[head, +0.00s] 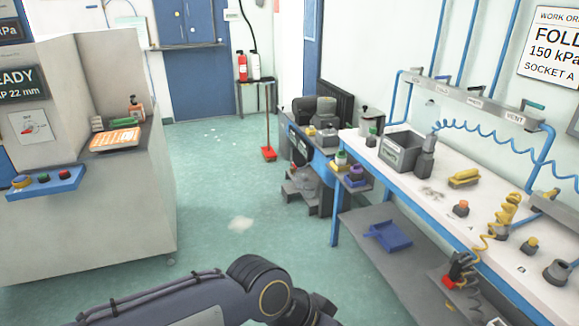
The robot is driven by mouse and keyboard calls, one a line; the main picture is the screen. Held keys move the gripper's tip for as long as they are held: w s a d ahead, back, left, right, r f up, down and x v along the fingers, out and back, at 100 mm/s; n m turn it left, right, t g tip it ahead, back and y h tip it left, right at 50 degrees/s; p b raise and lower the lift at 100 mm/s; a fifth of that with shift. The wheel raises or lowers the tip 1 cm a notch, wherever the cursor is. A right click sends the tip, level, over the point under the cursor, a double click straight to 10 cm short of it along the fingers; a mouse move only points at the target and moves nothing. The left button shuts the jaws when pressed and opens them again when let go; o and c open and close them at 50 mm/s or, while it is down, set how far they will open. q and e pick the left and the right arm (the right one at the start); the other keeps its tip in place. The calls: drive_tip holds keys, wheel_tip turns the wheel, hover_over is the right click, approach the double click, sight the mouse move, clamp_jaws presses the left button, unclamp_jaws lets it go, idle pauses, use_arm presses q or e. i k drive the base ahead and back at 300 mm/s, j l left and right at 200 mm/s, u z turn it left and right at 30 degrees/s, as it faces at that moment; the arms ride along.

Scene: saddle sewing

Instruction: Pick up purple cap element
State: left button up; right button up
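A small purple cap element (356,172) appears to sit on a small side shelf at the left end of the white workbench, on a darker base. It is small and far off, so its exact shape is hard to tell. My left arm comes in along the bottom edge from the left, and its dark end part is cut off at the lower edge. No fingers of my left gripper show. My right arm and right gripper do not show.
A green-topped piece (341,157) stands beside the purple one. The white workbench (420,185) holds a grey bin (400,154), a yellow part (464,179) and an orange-topped part (461,208). A blue tray (388,236) lies on the lower shelf. Green floor (215,190) is open ahead.

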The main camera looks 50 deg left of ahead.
sight(356, 171)
drive_tip(key=u, duration=1.3)
